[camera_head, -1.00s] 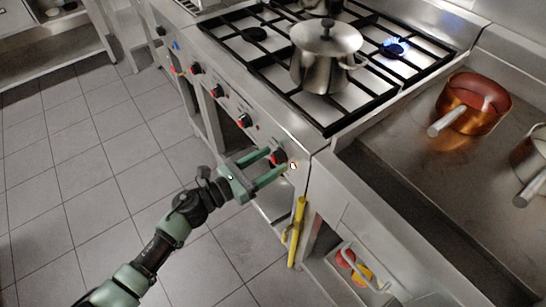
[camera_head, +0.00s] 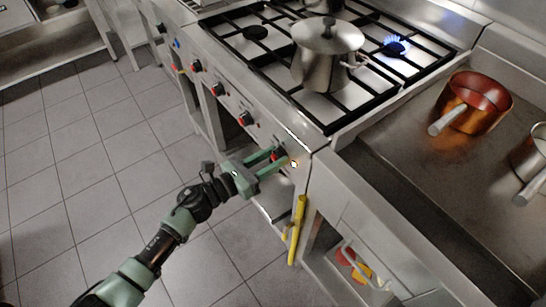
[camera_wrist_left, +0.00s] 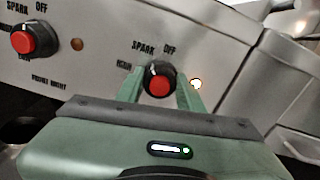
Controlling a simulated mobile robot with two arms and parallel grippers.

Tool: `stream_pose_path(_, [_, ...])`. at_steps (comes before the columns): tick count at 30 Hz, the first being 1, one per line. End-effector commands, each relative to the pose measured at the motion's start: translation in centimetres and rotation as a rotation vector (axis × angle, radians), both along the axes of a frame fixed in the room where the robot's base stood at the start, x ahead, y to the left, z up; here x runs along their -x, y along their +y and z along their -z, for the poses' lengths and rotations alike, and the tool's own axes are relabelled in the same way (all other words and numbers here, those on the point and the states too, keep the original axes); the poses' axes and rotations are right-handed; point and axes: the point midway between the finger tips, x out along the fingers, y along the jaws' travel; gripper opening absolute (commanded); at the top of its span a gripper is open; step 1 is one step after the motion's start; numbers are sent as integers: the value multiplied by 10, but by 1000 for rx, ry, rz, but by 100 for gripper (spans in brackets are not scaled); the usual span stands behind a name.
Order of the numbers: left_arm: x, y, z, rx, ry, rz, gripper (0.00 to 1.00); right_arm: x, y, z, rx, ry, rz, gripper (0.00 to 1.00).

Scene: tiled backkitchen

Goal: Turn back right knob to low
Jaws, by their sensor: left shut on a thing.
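The rightmost stove knob (camera_head: 279,154), red with a black base, is on the front panel. My left gripper (camera_head: 280,156) has its two green fingers on either side of it, shut on it. In the left wrist view the knob (camera_wrist_left: 159,83) sits between the fingers under the words SPARK and OFF, with its pointer near the top. The back right burner (camera_head: 397,47) has a blue flame. My right gripper is not in view.
A lidded steel pot (camera_head: 326,55) stands on the front right of the stove. Other red knobs (camera_head: 245,118) line the panel to the left. A yellow handle (camera_head: 297,228) is below right. A copper pan (camera_head: 474,103) is on the right counter. The tiled floor is clear.

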Motion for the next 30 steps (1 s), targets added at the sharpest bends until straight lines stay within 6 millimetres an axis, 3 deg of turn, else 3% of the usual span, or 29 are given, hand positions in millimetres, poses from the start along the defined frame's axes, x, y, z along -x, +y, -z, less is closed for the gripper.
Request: stream_pose_path(30, [-2, 2, 0, 524, 725, -1, 0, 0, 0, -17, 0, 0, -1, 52])
